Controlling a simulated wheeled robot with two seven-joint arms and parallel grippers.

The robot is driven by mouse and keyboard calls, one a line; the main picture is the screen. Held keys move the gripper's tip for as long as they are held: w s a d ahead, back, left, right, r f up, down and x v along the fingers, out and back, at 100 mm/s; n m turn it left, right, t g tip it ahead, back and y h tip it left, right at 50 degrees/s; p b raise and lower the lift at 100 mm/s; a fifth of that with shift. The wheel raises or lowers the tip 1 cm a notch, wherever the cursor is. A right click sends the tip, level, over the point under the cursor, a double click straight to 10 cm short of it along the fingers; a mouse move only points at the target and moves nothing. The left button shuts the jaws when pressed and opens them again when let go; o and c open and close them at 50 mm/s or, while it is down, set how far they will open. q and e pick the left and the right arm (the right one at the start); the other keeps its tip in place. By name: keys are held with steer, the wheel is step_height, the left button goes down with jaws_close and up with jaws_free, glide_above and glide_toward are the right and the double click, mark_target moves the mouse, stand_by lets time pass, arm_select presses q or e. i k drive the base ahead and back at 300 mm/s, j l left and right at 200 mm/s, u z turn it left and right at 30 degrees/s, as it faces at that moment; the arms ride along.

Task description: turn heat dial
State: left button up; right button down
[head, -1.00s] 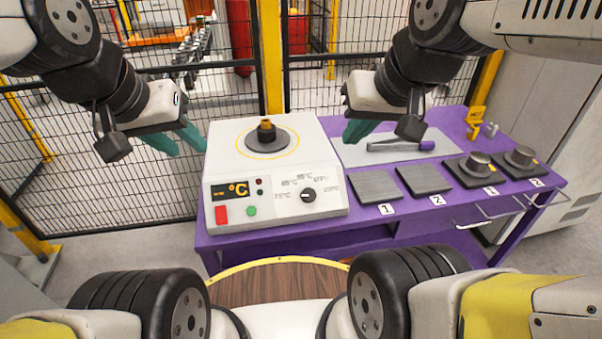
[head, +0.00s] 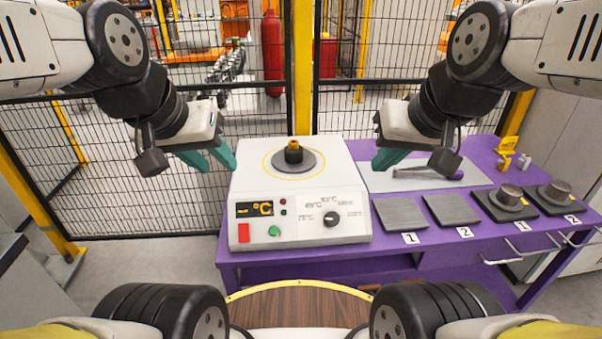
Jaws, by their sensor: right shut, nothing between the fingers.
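The heat dial (head: 332,219) is a small black knob on the front panel of a white heater box (head: 262,178). Temperature marks are printed around it. A display (head: 254,209) reading °C, a red switch (head: 244,232) and a green button (head: 274,231) sit to its left. My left gripper (head: 217,162) hangs left of the box, apart from it; its teal fingers look spread. My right gripper (head: 381,165) is shut and empty, above and to the right of the dial, near the box's right edge. Neither gripper touches the dial.
The box stands at the left of a purple table (head: 400,262). To its right lie grey plates (head: 400,214), dark pads with metal cylinders (head: 509,194), and a purple-handled tool (head: 424,174) on a grey sheet. A mesh fence (head: 100,195) stands behind.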

mark_target(332, 218)
steer(key=k+l+u, duration=0.15)
steer(key=k+l, duration=0.55)
